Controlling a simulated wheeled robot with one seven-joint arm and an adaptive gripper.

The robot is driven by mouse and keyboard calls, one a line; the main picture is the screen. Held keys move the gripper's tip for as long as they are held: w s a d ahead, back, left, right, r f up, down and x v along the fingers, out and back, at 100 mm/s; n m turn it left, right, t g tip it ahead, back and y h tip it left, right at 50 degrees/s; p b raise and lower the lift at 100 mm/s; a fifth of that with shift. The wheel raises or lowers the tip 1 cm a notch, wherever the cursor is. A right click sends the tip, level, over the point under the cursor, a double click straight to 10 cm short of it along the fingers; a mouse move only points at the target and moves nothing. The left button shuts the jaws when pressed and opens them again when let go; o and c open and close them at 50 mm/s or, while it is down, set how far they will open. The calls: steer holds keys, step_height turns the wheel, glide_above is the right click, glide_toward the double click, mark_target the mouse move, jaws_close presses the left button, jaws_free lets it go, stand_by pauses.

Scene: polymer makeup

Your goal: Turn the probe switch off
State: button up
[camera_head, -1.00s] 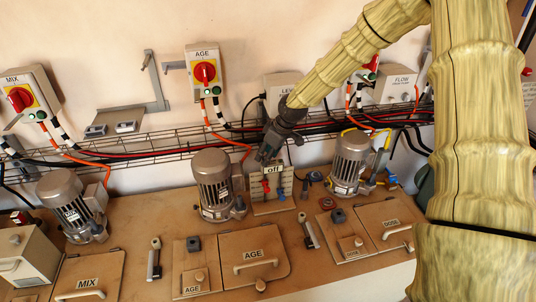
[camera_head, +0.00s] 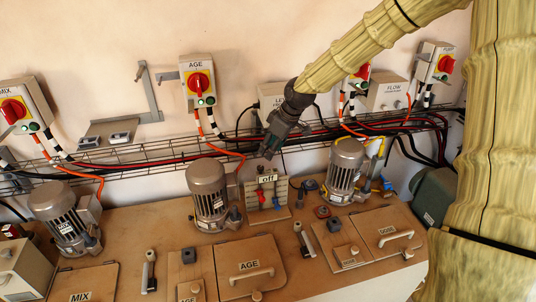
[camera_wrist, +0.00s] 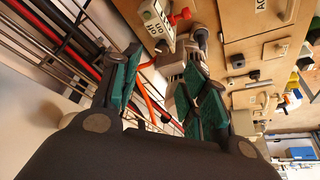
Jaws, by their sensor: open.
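A small upright panel (camera_head: 267,196) with a sign reading "off" (camera_head: 266,179) stands on the bench beside the AGE motor. No part clearly reads "probe", so I cannot tell which lever is the probe switch. My gripper (camera_head: 268,153) hangs above and behind the panel, near the wall, apart from it. In the wrist view my gripper (camera_wrist: 160,75) is open and empty, green pads apart. A lettered sign (camera_wrist: 155,22) and a red handle (camera_wrist: 180,15) lie beyond the fingertips.
The AGE motor (camera_head: 208,190) stands just left of the panel and another motor (camera_head: 346,172) to its right. A wire cable tray (camera_head: 140,155) with cables runs along the wall behind. AGE (camera_head: 199,83) and MIX (camera_head: 20,108) switch boxes hang above.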

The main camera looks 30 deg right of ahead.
steer(key=shift+v, duration=1.45)
